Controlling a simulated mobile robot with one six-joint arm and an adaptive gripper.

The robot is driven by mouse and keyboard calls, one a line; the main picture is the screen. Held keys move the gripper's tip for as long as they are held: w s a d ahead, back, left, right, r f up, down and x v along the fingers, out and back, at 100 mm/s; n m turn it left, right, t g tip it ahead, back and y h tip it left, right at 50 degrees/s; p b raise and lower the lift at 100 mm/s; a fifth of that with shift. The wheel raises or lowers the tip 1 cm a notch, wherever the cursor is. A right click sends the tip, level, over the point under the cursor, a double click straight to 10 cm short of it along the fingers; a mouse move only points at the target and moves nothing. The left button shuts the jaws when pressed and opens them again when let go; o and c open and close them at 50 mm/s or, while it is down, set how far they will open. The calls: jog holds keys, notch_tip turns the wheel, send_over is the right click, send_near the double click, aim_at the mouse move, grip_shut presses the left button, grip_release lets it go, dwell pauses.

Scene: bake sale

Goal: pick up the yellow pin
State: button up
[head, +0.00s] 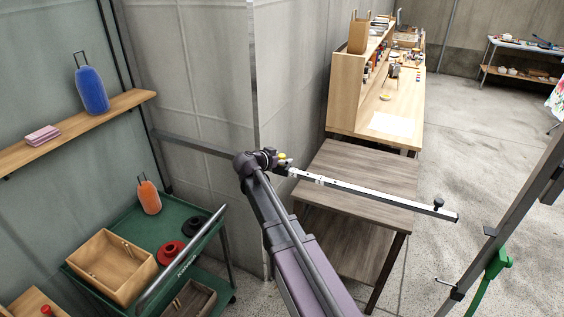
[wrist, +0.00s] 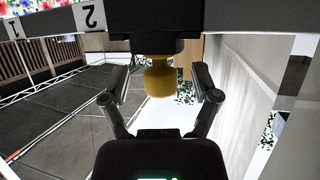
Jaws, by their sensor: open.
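The yellow pin (wrist: 160,79) has a rounded knob head and sits in a dark holder (wrist: 145,45) on a metal rail. In the wrist view, my open gripper (wrist: 160,92) has one finger on each side of the pin's head, with a visible gap on both sides. In the head view, the yellow pin (head: 282,156) is a small spot at the left end of the rail (head: 370,192), beside my gripper (head: 277,161). The pin's shaft is hidden in the holder.
The rail carries number labels (wrist: 90,15) and a black knob (head: 438,202) at its right end. A wooden table (head: 360,175) stands below it. A concrete wall (head: 210,80) is close on the left. A green cart (head: 190,215) stands at lower left.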

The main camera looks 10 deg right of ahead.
dwell(0.3)
grip_shut()
jog(key=shift+r, duration=0.2)
notch_tip(320, 180, up, 10)
jog(key=p, duration=1)
jog(key=shift+f, duration=0.2)
dwell(0.6)
